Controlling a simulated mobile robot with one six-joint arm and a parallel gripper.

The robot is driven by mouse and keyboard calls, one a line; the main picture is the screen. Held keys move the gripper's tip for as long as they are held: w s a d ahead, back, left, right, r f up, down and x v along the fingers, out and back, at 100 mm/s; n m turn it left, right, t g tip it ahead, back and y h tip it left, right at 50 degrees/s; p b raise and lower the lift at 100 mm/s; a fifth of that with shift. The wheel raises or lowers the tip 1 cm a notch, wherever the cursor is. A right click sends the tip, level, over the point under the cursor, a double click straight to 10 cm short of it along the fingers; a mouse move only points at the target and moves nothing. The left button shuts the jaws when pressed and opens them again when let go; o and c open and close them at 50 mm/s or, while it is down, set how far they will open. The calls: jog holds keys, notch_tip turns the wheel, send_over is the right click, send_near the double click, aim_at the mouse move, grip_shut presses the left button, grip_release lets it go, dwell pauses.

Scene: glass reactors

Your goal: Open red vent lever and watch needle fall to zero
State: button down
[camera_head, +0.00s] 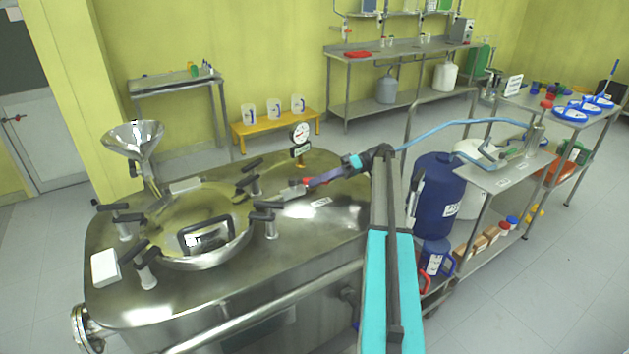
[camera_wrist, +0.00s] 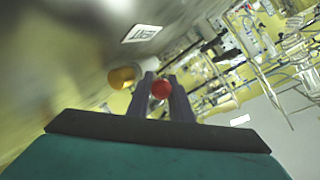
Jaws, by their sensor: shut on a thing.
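The red vent lever (camera_wrist: 161,89) shows as a round red end between my gripper's two fingers in the wrist view. My gripper (camera_head: 306,183) reaches in from the right over the steel reactor lid (camera_head: 318,215) and is shut on the lever. In the head view only a little red shows at the fingertips. The pressure gauge (camera_head: 300,133) stands on the lid behind my gripper, with a white dial. Its needle is too small to read. A yellow brass-coloured fitting (camera_wrist: 122,77) sits just left of the fingers in the wrist view, where a white vent label (camera_wrist: 142,33) lies above.
A round hatch (camera_head: 205,238) with several black-handled clamps lies left of my gripper, and a steel funnel (camera_head: 134,140) rises at the lid's far left. A blue drum (camera_head: 438,195) and a steel cart (camera_head: 497,177) stand right of the reactor.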

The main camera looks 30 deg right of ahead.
jog(key=shift+d, duration=0.1)
jog(key=c, duration=1.6)
grip_release()
jog(key=shift+d+r+p, duration=0.25)
jog(key=shift+p, duration=0.6)
jog(key=p, duration=0.1)
jog(key=d+p, duration=0.1)
jog(key=p, duration=0.1)
jog(key=shift+s+d+r, duration=0.15)
jog(key=shift+s+r, duration=0.1)
jog(key=p+v, duration=0.1)
jog(key=p, duration=0.2)
jog(key=shift+d+p, duration=0.3)
jog(key=shift+p, duration=0.05)
jog(key=shift+s+d+r+p, duration=0.15)
jog(key=shift+d+p, duration=0.15)
jog(key=shift+p, duration=0.6)
